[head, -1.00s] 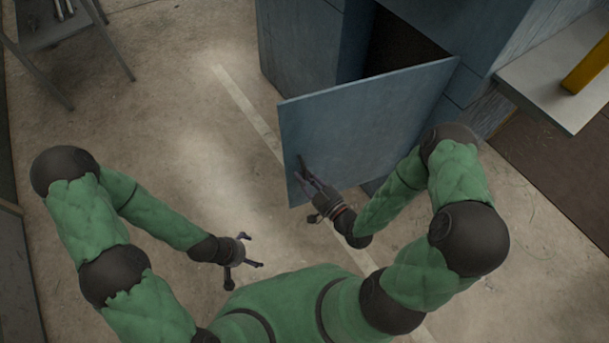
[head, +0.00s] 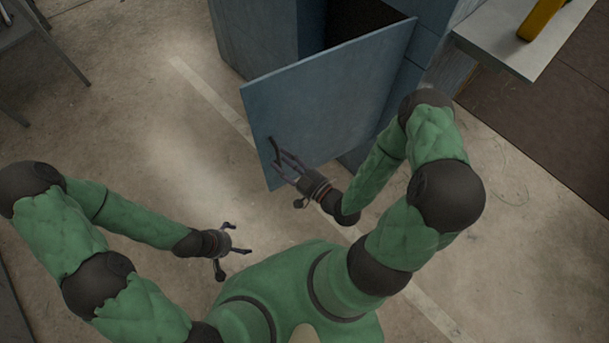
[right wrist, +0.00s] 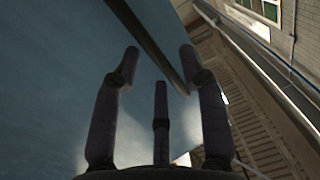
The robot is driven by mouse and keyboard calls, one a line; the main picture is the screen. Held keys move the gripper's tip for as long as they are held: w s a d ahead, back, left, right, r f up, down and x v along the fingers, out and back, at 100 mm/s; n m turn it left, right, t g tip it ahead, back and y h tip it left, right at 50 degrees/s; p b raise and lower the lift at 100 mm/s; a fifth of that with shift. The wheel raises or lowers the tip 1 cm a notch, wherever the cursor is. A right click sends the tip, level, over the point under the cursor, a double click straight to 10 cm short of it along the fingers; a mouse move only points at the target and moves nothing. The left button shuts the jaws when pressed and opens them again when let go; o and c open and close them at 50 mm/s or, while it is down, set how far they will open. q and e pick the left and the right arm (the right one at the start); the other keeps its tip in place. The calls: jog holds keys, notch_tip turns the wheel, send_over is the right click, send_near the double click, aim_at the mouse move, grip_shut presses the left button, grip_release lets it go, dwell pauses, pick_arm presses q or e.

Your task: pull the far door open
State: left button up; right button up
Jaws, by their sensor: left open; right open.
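The far door (head: 330,95) is a flat blue-grey panel standing ajar on a blue-grey cabinet (head: 262,35), with a dark gap behind it. Its dark bar handle (head: 271,147) is near the panel's free left edge. My right gripper (head: 284,160) is open at the handle. In the right wrist view, the handle (right wrist: 150,45) runs diagonally between the spread fingers of the right gripper (right wrist: 158,75); I cannot tell whether they touch it. My left gripper (head: 232,238) is open and empty above the floor, left of the door.
A pale shelf (head: 520,45) with a yellow object (head: 540,18) stands at the upper right. A dark metal frame (head: 45,40) is at the upper left. The concrete floor (head: 150,130) with a pale stripe is clear left of the door.

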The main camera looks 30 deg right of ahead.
jog(key=v, duration=0.9)
jog(key=shift+s, duration=0.3)
dwell(0.5)
jog(key=w+a+f+m+g+h+p, duration=0.1)
jog(key=w+a+f+m+g+p, duration=0.2)
jog(key=f+g, duration=0.65)
jog(key=s+a+f+m+g+h+p, duration=0.1)
jog(key=s+a+f+m+g+h, duration=0.1)
jog(key=s+a+g, duration=0.3)
jog(key=shift+s+f+m+g, duration=0.15)
jog(key=shift+f+m+g, duration=0.5)
jog(key=shift+m+g, duration=0.25)
